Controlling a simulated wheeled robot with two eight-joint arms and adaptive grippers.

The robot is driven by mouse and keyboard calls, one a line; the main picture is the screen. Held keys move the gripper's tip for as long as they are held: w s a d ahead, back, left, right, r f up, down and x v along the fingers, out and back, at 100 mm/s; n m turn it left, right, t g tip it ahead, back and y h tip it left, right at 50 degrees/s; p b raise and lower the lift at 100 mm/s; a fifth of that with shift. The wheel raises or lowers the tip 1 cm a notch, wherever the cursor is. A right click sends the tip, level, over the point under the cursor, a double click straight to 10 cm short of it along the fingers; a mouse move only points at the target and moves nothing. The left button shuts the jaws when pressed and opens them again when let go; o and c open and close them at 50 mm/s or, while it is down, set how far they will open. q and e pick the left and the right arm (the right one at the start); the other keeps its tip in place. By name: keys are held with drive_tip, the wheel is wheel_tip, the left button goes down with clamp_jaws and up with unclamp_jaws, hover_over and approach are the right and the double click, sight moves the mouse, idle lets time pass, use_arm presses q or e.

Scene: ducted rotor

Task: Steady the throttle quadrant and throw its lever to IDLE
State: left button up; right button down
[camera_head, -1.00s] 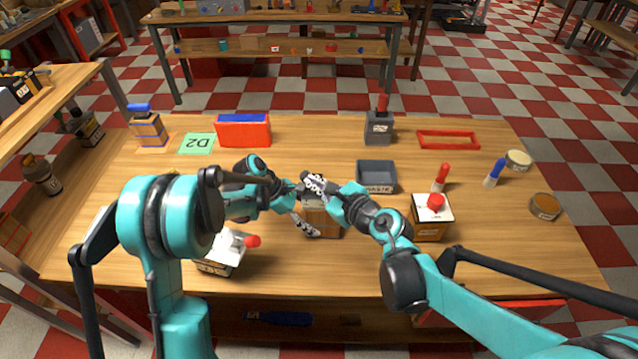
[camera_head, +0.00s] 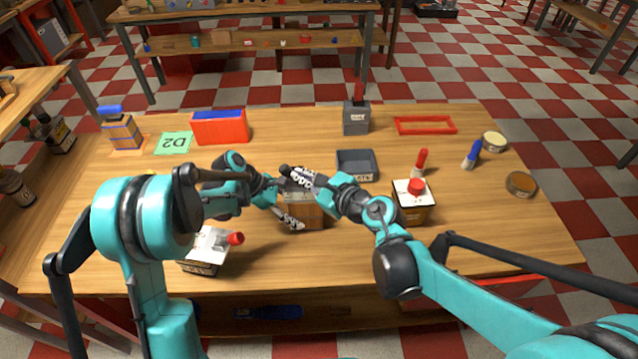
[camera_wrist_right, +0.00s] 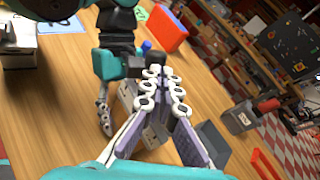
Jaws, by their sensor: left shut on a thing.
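The throttle quadrant, a wooden-brown box (camera_head: 306,212) with a pale top, stands on the table between my two grippers in the head view. My left gripper (camera_head: 287,208) is shut on it, with one white-linked finger along its left front side. My right gripper (camera_head: 300,180) is above its top. In the right wrist view the right fingertips (camera_wrist_right: 160,73) lie close together, and whether they are fully shut is unclear. The lever itself is largely hidden by the fingers.
A box with a red knob (camera_head: 415,187) stands to the right, and a white-topped box with a red handle (camera_head: 207,248) at the front left. A grey tray (camera_head: 356,165) lies just behind my right gripper. The table's front middle is clear.

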drive_tip(key=v, duration=1.3)
drive_tip(key=shift+a+r, duration=0.25)
use_arm(q)
drive_tip(key=o, duration=1.2)
drive_tip(key=shift+c, duration=0.2)
drive_tip(key=shift+a+r, duration=0.1)
drive_tip(key=shift+a, duration=0.05)
